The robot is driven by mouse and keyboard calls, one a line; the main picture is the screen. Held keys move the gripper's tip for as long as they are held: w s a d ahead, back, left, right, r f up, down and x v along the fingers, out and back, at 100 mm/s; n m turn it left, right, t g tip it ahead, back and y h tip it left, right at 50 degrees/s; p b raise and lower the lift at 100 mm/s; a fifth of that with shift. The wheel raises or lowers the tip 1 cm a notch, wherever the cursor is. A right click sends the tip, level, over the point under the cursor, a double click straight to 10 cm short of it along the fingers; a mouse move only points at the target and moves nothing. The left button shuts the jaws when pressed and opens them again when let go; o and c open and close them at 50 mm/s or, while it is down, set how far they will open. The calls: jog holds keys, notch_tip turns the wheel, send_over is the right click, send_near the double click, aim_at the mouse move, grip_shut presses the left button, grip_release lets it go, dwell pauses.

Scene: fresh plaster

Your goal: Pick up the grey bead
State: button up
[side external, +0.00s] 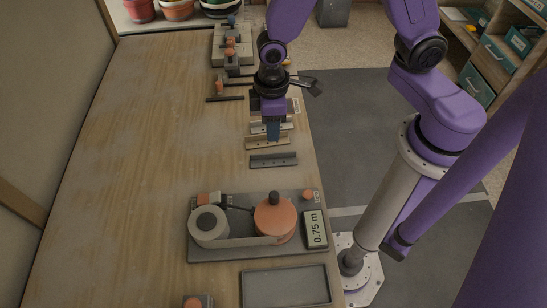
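A dark grey bead (273,160), a short angled strip with small holes, lies flat on the wooden table (130,170) near its right edge. A tan bead (255,143) lies just behind it, and a paler strip (286,127) lies behind that.
A grey-based device (200,252) with a grey reel, an orange drum and a "0.75 m" display stands in front of the beads. A grey tray (285,304) lies nearest the camera. Clamps and bars (225,99) stand at the back. The table's left side is clear.

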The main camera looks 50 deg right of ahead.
aim_at(273, 153)
jog(key=shift+s+f, duration=0.2)
jog(key=shift+f, duration=4.35)
grip_shut()
